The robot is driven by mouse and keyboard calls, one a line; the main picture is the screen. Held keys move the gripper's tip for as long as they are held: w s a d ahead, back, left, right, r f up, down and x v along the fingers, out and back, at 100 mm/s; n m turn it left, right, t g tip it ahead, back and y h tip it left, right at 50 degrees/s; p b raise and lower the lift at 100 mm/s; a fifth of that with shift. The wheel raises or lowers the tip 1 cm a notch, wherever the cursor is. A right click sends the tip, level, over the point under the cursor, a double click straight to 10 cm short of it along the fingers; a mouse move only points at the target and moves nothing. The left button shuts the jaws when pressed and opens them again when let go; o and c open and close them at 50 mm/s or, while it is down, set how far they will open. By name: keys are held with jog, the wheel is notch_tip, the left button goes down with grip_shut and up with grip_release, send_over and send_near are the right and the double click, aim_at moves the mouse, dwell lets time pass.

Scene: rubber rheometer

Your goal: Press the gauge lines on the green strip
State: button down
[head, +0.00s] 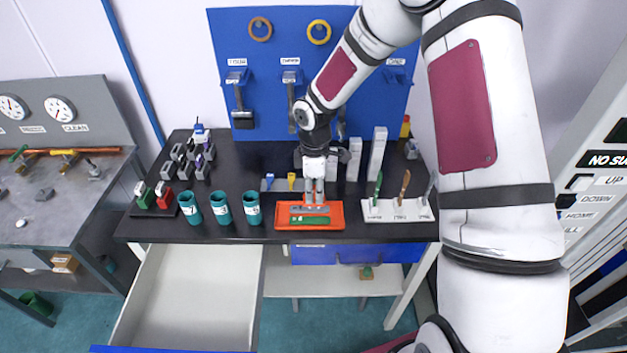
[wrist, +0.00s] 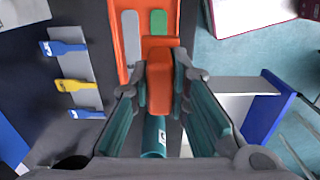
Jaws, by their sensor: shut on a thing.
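A green strip (head: 310,220) lies flat in an orange tray (head: 282,224) at the table's front edge. A grey strip (head: 296,209) lies beside it. In the wrist view the green strip (wrist: 159,23) and the grey strip (wrist: 131,35) show in the tray at the top. My gripper (head: 313,200) points down over the tray in the head view. In the wrist view my gripper (wrist: 159,95) is shut on an orange block (wrist: 159,85), which covers part of the tray. The block's underside is hidden, so I cannot tell whether it touches anything.
Teal cups (head: 221,207) stand left of the tray. A white tool holder (head: 398,211) stands to its right. Blue and yellow pieces (head: 291,179) lie behind it, near upright white blocks (head: 377,152). An open drawer (head: 190,295) sticks out below at the left.

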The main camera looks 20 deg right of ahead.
jog(key=shift+w, duration=0.15)
jog(key=shift+f, duration=0.1)
jog(key=shift+f+b, duration=0.35)
jog(key=shift+f, duration=0.5)
jog(key=b, duration=0.1)
send_over(314, 219)
jog(key=shift+f, duration=2.1)
jog(key=shift+f, duration=0.55)
jog(key=shift+r, duration=0.1)
jog(key=shift+r+p, duration=0.7)
jog(key=shift+r, duration=2.75)
